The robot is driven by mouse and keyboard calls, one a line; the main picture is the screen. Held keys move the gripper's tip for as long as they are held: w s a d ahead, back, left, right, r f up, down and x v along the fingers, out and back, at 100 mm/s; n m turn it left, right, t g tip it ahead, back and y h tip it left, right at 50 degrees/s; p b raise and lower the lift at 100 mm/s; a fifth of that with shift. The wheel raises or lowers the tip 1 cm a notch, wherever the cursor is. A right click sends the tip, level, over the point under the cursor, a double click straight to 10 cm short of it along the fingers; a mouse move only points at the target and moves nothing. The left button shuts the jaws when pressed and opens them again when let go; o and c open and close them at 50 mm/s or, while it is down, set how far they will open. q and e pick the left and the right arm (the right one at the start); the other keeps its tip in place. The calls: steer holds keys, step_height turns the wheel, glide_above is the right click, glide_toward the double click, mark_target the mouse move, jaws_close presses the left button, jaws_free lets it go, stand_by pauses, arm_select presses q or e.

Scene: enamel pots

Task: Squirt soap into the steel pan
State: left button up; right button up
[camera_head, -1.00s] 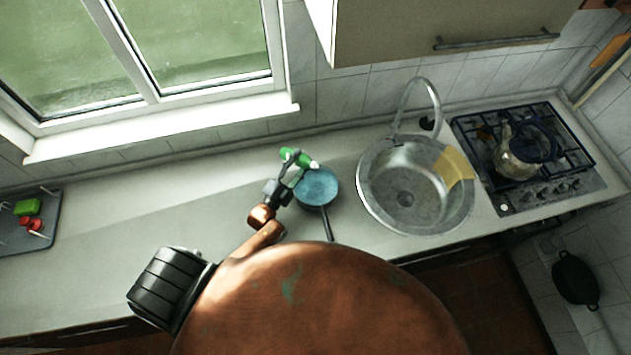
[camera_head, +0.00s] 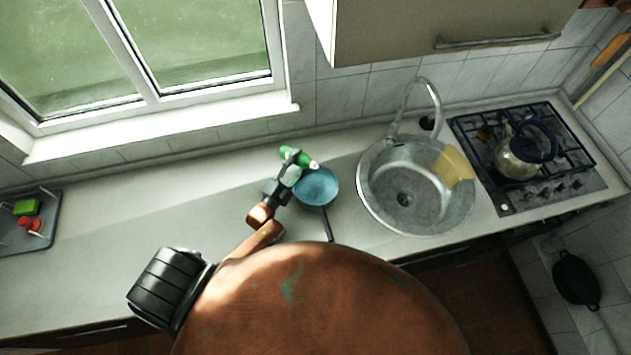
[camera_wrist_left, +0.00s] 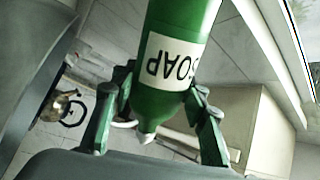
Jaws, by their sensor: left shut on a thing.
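The steel pan (camera_head: 318,187), bluish inside with a dark handle pointing toward me, sits on the counter left of the sink. My left gripper (camera_head: 292,166) is at the pan's upper left edge, shut on the green soap bottle (camera_head: 287,152). The bottle is tilted, with its pale nozzle end toward the pan side. In the left wrist view the soap bottle (camera_wrist_left: 178,95) with its white SOAP label stands between the fingers of my left gripper (camera_wrist_left: 158,110). I cannot tell whether soap is coming out. My right gripper is not in view.
A round steel sink (camera_head: 366,210) with a tall tap and a yellow cloth (camera_head: 454,167) is right of the pan. A kettle (camera_head: 517,157) stands on the gas hob. A dark rack (camera_head: 40,240) is at far left. The counter between rack and pan is clear.

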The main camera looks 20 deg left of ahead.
arm_select(q)
steer(key=shift+a+r+m+b, duration=0.15)
steer(key=shift+m+b, duration=0.15)
steer(key=shift+m, duration=0.4)
stand_by(1.1)
steer(key=shift+w+a+m+h, duration=0.1)
steer(key=shift+a+m+h, duration=0.05)
steer(key=shift+m+h, duration=0.25)
stand_by(0.6)
steer(key=shift+w+a+m+h+b, duration=0.1)
steer(key=shift+a+m+h+b, duration=0.25)
steer(key=shift+m+b, duration=0.45)
stand_by(1.4)
steer(key=shift+m, duration=0.6)
stand_by(2.0)
